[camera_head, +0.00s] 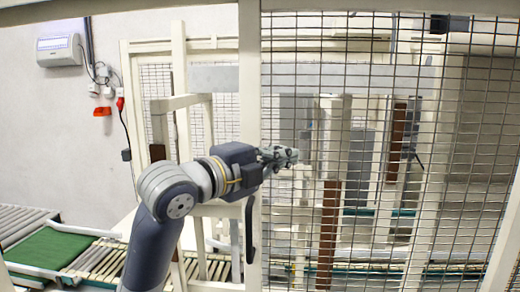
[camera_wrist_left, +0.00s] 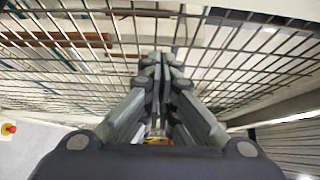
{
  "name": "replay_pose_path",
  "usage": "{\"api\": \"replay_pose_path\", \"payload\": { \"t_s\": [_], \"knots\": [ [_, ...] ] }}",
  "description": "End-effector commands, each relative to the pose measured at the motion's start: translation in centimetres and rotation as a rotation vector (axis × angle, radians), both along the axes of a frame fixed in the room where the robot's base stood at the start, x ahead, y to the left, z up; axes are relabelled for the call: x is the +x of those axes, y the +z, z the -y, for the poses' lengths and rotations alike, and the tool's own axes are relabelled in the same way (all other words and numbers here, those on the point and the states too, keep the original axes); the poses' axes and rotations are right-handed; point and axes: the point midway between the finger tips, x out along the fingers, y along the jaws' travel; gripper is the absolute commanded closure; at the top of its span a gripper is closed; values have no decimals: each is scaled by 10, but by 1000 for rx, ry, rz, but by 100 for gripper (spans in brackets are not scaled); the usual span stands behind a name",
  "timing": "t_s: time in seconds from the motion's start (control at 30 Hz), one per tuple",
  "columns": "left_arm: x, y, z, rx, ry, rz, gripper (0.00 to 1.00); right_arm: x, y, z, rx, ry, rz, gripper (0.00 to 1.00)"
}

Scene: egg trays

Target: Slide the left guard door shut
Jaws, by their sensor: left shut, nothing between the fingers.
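The guard door (camera_head: 249,60) is a cream-framed wire mesh panel filling the right part of the head view. A dark vertical handle (camera_head: 250,228) sits low on its left upright. To the left of that upright is an open gap with no mesh close by. My left gripper (camera_head: 292,156) is shut and empty. It is in front of the mesh, just right of the upright and above the handle. In the left wrist view the closed fingers (camera_wrist_left: 160,75) point at the mesh (camera_wrist_left: 60,40); whether they touch it is unclear. My right gripper is not seen.
A green belt (camera_head: 48,250) and roller conveyor (camera_head: 95,258) stand at the lower left. Cream frame posts (camera_head: 180,100) rise behind my arm. A grey wall unit (camera_head: 60,50) and red items (camera_head: 103,111) are on the left wall. Machinery stands behind the mesh.

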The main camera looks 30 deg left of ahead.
Motion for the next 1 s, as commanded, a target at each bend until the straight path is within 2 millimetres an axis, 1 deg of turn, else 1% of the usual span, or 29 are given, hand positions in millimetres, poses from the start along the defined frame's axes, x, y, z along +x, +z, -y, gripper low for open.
{"api": "replay_pose_path", "payload": {
  "t_s": [0.03, 0.1, 0.13, 0.2, 0.4, 0.53, 0.87, 1.0],
  "knots": [
    [12, 4, 4, -5, -2, -7, 100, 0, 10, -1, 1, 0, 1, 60],
    [24, 3, 7, -3, 1, -6, 100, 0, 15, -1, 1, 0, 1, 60],
    [19, 2, -1, -3, 5, -4, 100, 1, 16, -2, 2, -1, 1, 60],
    [15, 2, -12, -2, 5, -4, 100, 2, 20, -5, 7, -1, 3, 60],
    [9, 0, -28, -1, 2, -3, 100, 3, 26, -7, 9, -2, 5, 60],
    [7, 0, -31, 1, 1, -2, 100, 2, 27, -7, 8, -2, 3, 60],
    [6, 0, -31, 0, 0, -1, 100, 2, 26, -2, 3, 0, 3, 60],
    [5, -2, -37, 1, 2, -2, 100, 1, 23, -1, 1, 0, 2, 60]
  ]
}}
